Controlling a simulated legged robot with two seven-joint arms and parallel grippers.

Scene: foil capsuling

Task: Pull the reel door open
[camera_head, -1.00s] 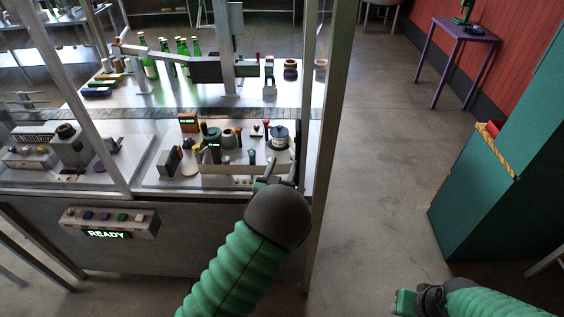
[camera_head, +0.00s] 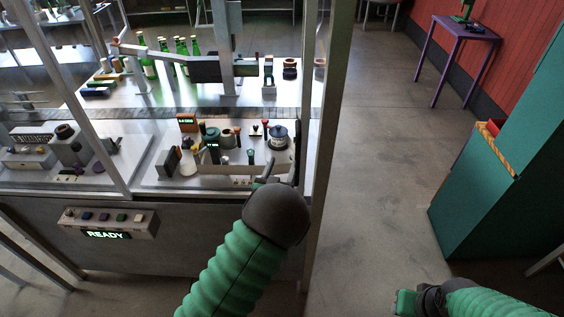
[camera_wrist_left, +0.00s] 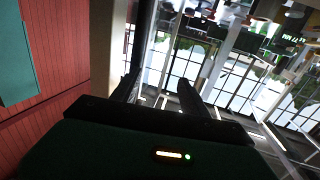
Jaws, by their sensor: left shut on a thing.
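A low pale panel, which looks like the reel door (camera_head: 228,169), stands at the front of the right-hand station on the machine. Behind it are a dark round reel (camera_head: 278,137) and small parts. My left gripper (camera_head: 266,178) is at the panel's right end, partly hidden by my own wrist. Its two fingers show in the left wrist view (camera_wrist_left: 160,92) with a gap between them. It is shut on the door, but the gripped part is hard to make out. My right gripper (camera_head: 405,301) is low at the right, apart from everything; its jaws are unclear.
A metal frame post (camera_head: 322,130) stands just right of my left gripper. A button box reading READY (camera_head: 107,222) is on the machine's front. Green bottles (camera_head: 182,47) stand at the back. A teal cabinet (camera_head: 490,190) is at the right. The floor between is clear.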

